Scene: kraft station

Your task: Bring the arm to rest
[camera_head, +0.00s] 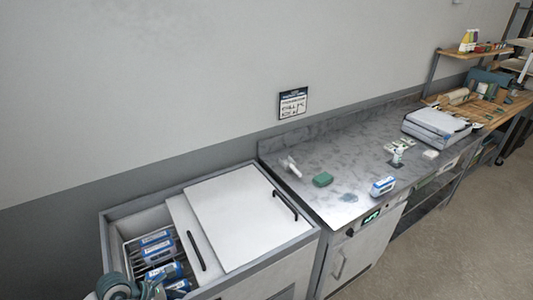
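A grey-green, rounded part of my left arm or gripper (118,288) shows at the bottom left edge, over the front left corner of the chest freezer (300,240). Its fingertips cannot be made out, so whether it is open or shut is unclear. It is beside the freezer's open left section, where several blue and white packs (157,250) lie in a wire rack. My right gripper is not in view.
The freezer's white sliding lids (238,215) cover its right part. Open floor (455,240) lies at right.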

